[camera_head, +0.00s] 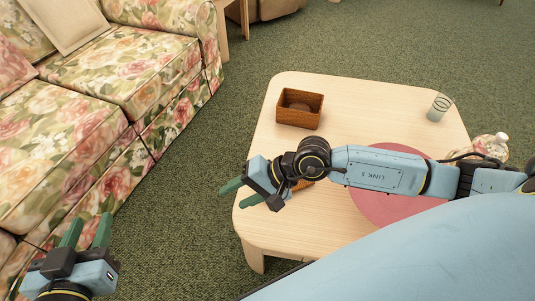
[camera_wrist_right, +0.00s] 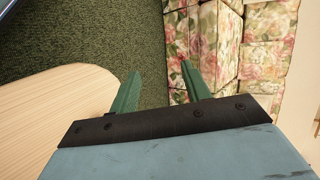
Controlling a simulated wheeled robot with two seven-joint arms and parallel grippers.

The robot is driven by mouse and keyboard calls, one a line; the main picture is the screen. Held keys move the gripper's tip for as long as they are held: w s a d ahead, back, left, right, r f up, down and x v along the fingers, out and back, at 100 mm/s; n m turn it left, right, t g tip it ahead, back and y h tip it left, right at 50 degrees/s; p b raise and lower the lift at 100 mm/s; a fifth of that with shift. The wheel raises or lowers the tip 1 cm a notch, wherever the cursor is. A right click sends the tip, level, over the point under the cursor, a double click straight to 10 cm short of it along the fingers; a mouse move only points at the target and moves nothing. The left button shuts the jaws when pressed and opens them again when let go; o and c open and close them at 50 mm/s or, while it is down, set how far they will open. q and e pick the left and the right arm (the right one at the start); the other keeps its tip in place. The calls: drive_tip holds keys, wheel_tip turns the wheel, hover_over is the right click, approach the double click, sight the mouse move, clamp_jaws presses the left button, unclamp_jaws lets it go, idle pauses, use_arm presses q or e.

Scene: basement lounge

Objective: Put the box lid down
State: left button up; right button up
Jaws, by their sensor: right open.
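The brown woven box (camera_head: 289,117) stands open-topped near the back left of the table, with a dark round thing inside. A small orange-brown piece (camera_head: 303,185) shows on the table under my right wrist; it may be the box lid, but my arm hides most of it. My right gripper (camera_head: 238,196) is open and empty, past the table's left edge. In the right wrist view my right gripper (camera_wrist_right: 161,70) has its green fingers apart with nothing between them. My left gripper (camera_head: 90,220) is open and empty at the lower left, beside the sofa.
The pale wooden table (camera_head: 358,103) also bears a round red mat (camera_head: 375,205), partly under my right arm, a striped glass (camera_head: 439,107) and a clear jar (camera_head: 492,145) at the right. The flowered sofa (camera_head: 150,75) stands left. Green carpet (camera_head: 185,185) lies clear between them.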

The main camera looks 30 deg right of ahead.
drive_tip(key=a+r+m+t+y, duration=0.4)
drive_tip(key=r+m, duration=0.5)
drive_tip(key=m, duration=0.1)
drive_tip(key=a+r+m+t+y, duration=0.35)
drive_tip(key=r+m, duration=0.45)
drive_tip(key=m, duration=0.3)
drive_tip(key=w+d+r+m+t+h, duration=0.1)
drive_tip(key=d+r+m+t+h, duration=0.2)
drive_tip(key=m, duration=0.6)
drive_tip(key=d+m+t+h, duration=0.3)
drive_tip(key=m+t, duration=0.1)
drive_tip(key=m, duration=0.4)
drive_tip(key=s+d+f+m+g+h, duration=0.1)
drive_tip(key=d+f+m+h, duration=0.2)
drive_tip(key=m, duration=0.9)
drive_tip(key=s+d+f+m+g+h, duration=0.2)
drive_tip(key=d+f+m+h, duration=0.1)
drive_tip(key=m, duration=1)
drive_tip(key=shift+d+f+h, duration=0.25)
drive_tip(key=shift+f+h, duration=0.5)
drive_tip(key=shift+f, duration=0.1)
drive_tip(key=shift+g, duration=0.25)
